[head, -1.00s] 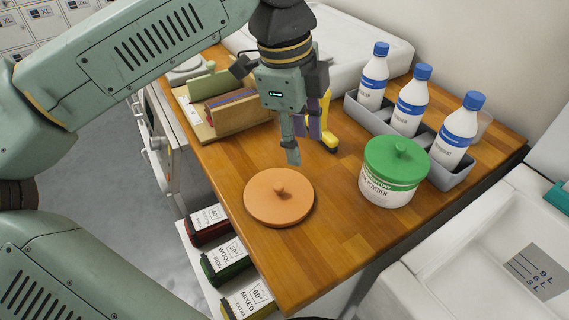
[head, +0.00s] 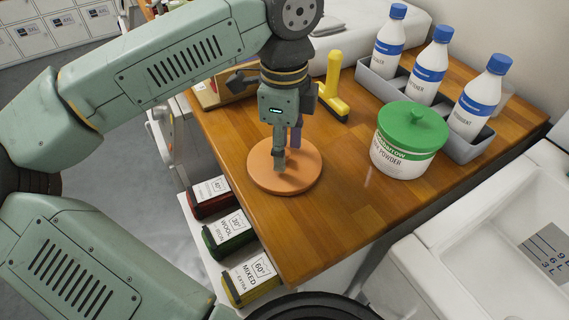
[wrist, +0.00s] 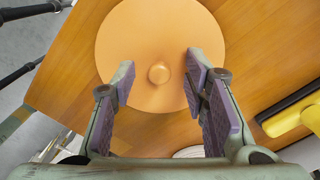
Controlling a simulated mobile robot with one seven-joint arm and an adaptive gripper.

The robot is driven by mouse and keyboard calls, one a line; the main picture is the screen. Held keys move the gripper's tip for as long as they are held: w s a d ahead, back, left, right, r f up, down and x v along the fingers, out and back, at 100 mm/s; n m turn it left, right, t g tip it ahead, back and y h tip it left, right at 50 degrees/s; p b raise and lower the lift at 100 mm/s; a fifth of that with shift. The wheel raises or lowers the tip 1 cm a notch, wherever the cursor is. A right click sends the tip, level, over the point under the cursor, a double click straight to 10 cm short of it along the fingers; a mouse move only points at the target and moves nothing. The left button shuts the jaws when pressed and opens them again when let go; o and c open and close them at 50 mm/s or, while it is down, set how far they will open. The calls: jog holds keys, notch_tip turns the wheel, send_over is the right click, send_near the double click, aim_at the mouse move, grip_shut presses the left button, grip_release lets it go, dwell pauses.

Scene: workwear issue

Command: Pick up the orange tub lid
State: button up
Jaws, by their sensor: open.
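The orange tub lid (head: 262,172) lies flat on the wooden counter, a round disc with a small knob in its middle. In the wrist view the lid (wrist: 150,40) shows its knob (wrist: 159,74) between and slightly beyond the open fingers. My gripper (head: 287,160) is open and points down over the lid, hiding its knob and part of its top in the head view. In the wrist view my gripper (wrist: 160,85) has its purple-padded fingers on either side of the knob, apart from it. Whether the fingertips touch the lid I cannot tell.
A white tub with a green lid (head: 412,130) stands right of the orange lid. Behind it, white bottles with blue caps (head: 428,68) stand in a grey tray (head: 468,150). The counter (head: 300,230) in front is clear.

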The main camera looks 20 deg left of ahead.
jog(key=shift+f, duration=0.15)
jog(key=shift+c, duration=0.2)
grip_shut()
dwell(0.4)
